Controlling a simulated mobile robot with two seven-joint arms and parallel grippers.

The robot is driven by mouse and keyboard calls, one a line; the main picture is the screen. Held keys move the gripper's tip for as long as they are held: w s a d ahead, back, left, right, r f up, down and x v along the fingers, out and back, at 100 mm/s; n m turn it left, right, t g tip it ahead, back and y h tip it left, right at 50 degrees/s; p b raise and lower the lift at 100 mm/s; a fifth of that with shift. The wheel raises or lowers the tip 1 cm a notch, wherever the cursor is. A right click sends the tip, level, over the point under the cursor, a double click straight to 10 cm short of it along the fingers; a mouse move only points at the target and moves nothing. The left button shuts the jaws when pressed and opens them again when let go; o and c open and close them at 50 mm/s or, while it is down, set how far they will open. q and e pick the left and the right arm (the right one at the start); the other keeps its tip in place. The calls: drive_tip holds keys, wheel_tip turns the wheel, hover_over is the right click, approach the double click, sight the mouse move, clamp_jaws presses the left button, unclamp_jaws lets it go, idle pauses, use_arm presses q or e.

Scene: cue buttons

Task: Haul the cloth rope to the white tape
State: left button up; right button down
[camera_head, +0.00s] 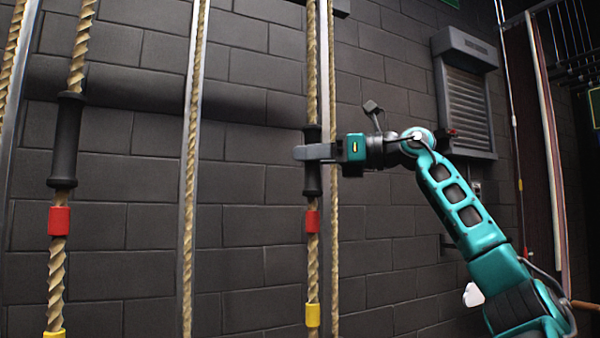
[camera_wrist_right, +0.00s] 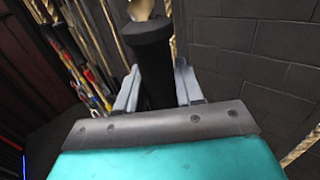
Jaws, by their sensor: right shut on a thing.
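A tan twisted rope (camera_head: 312,70) hangs vertically before the brick wall, in the middle of the head view. It has a black sleeve (camera_head: 312,182), a red tape band (camera_head: 312,221) below that and a yellow band (camera_head: 313,315) lower down. My right gripper (camera_head: 311,152) comes in from the right and is shut on the black sleeve. In the right wrist view the sleeve (camera_wrist_right: 148,50) stands between the two grey fingers. I see no white tape. My left gripper is not in view.
A second rope (camera_head: 58,265) with a black sleeve, red and yellow bands hangs at the left. A plain rope (camera_head: 192,130) hangs between them, and a thin rope (camera_head: 333,240) runs close beside the held one. A shuttered box (camera_head: 467,95) is on the wall at right.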

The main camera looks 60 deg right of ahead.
idle(0.4)
drive_tip(key=c, duration=0.8)
unclamp_jaws()
drive_tip(key=b+v, duration=0.3)
drive_tip(key=v, duration=1)
drive_tip(key=shift+w+r, duration=0.1)
drive_tip(key=shift+b, duration=0.3)
